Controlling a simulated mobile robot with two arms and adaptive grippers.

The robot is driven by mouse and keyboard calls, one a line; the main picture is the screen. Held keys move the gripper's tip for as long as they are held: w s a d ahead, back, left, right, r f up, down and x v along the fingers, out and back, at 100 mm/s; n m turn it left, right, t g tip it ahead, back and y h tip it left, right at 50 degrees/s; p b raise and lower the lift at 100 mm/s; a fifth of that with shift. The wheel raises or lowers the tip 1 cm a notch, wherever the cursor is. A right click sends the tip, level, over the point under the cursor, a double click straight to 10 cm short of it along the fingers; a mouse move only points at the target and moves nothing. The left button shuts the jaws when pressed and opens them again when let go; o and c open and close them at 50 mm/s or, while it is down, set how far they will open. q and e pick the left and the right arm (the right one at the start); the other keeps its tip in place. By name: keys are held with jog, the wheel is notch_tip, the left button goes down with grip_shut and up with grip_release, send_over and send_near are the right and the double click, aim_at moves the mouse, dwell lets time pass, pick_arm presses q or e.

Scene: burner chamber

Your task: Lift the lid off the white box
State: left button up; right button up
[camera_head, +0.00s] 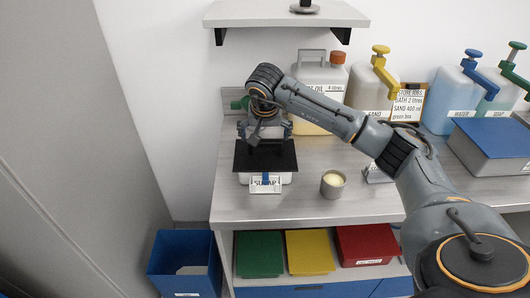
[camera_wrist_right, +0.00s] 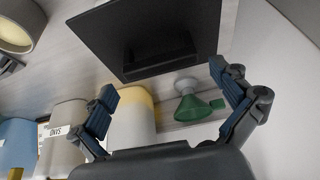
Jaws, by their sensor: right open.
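The white box (camera_head: 287,179) stands on the worktop, with a label reading SUGAR and a blue piece on its front. Its flat black lid (camera_head: 266,158) lies on top and reaches past the box's sides. In the right wrist view the lid (camera_wrist_right: 110,30) fills the upper middle, with a dark raised part on it. My right gripper (camera_head: 262,136) is over the back part of the lid. In the wrist view its two fingers (camera_wrist_right: 163,84) are spread wide with nothing between them. I cannot tell whether they touch the lid. My left gripper is not in view.
A grey cup (camera_head: 333,187) with pale contents stands right of the box. Canisters line the wall, and a green funnel (camera_wrist_right: 197,107) is behind the lid. A blue-topped grey case (camera_head: 492,138) is at right. A shelf (camera_head: 285,14) hangs above. Blue bin (camera_head: 184,265) below left.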

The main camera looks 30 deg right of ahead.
aim_at(265, 141)
jog(key=p+x, duration=0.1)
jog(key=x, duration=0.3)
jog(key=c, duration=0.8)
jog(key=shift+r, duration=0.15)
